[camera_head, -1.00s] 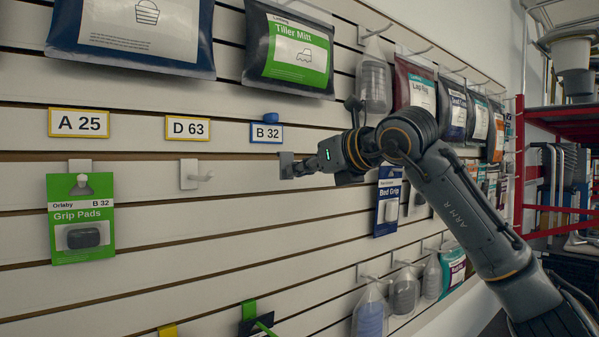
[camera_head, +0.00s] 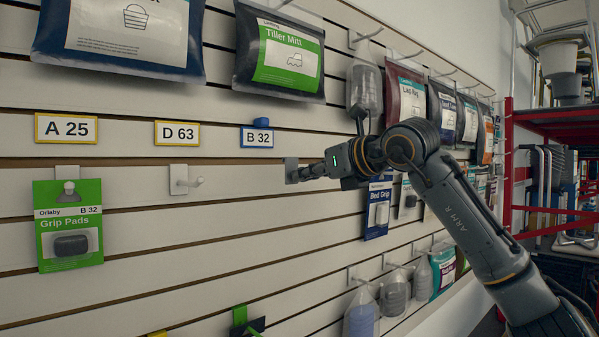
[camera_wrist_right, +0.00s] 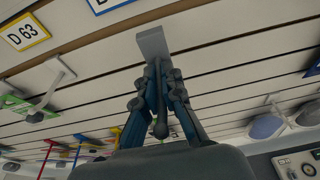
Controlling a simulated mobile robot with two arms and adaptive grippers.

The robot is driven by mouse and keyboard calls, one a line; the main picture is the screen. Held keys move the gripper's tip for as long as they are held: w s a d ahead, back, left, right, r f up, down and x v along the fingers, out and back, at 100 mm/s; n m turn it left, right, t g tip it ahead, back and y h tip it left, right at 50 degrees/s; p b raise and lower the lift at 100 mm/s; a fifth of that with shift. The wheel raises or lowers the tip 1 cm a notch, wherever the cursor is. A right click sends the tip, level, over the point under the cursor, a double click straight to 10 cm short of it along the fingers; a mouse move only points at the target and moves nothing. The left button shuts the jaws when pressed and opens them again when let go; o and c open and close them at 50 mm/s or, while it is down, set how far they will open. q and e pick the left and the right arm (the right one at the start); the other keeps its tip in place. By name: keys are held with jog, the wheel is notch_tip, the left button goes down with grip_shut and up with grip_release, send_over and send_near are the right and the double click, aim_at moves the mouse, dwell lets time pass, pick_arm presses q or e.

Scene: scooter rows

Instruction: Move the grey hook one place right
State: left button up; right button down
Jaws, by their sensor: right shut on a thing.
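The grey hook (camera_head: 291,170) has a flat grey plate and a prong with a rounded tip. It is at the slatted wall, below and slightly right of the B 32 label (camera_head: 257,138). My right gripper (camera_head: 309,172) is shut on its prong. In the right wrist view, the fingers (camera_wrist_right: 158,78) pinch the prong from both sides. The hook's plate (camera_wrist_right: 152,43) is beyond the fingertips, close to the wall; I cannot tell if it is seated in a groove. The hook carries nothing. My left gripper is not in view.
An empty white hook (camera_head: 180,181) is under the D 63 label (camera_head: 177,134). Green Grip Pads (camera_head: 69,240) marked B 32 hang under the A 25 label (camera_head: 66,128). Large packs (camera_head: 280,56) hang above. The Bed Grip pack (camera_head: 378,212) hangs to the right, behind my arm.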

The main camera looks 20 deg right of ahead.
jog(key=w+d+p, duration=0.4)
jog(key=d+p, duration=0.2)
jog(key=d, duration=0.6)
jog(key=shift+w+d+f, duration=0.2)
jog(key=shift+w+d, duration=0.15)
jog(key=shift+d, duration=0.05)
dwell(0.9)
jog(key=shift+w+a+r+p, duration=0.15)
jog(key=shift+w+p, duration=0.15)
jog(key=shift+p, duration=0.25)
jog(key=shift+w+a, duration=0.15)
jog(key=shift+w, duration=0.15)
jog(key=shift+w+p, duration=0.3)
jog(key=shift+p, duration=0.2)
jog(key=shift+w+a, duration=0.15)
jog(key=shift+w, duration=0.1)
dwell(0.3)
jog(key=shift+w+a, duration=0.15)
jog(key=shift+w, duration=0.15)
jog(key=shift+p+x, duration=0.4)
jog(key=shift+x, duration=0.35)
